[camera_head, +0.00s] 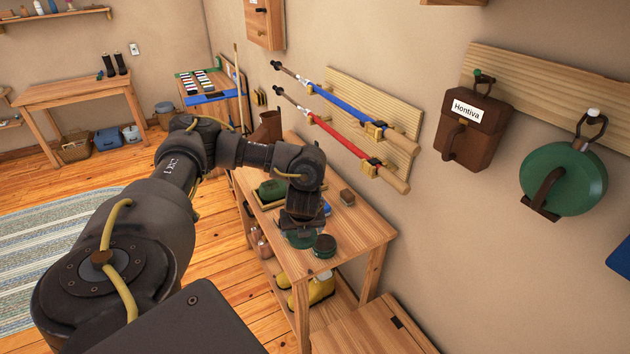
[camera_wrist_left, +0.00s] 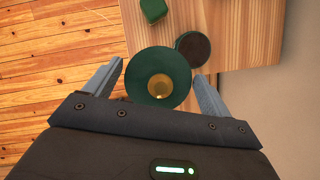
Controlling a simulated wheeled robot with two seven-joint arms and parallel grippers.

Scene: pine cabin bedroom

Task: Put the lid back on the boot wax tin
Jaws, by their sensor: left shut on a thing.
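The boot wax tin (camera_head: 325,245) stands open on the wooden bench, near its front end. It is a round dark green tin with brown wax showing in the left wrist view (camera_wrist_left: 193,48). My left gripper (camera_head: 302,226) is shut on the lid (camera_head: 302,240), a green disc with a yellowish round centre (camera_wrist_left: 157,78). The gripper's two fingers lie on either side of the lid in the left wrist view. The lid is beside the tin, overlapping the bench edge in that view. Its height above the bench is hard to tell. My right gripper is not in view.
The bench (camera_head: 365,232) also carries a small brown block (camera_head: 347,197), a blue item (camera_head: 326,208) and a green item (camera_head: 272,190) in a tray. Yellow boots (camera_head: 320,290) sit below. Poles (camera_head: 340,138) hang on the wall behind. A wooden surface (camera_head: 372,330) is in front.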

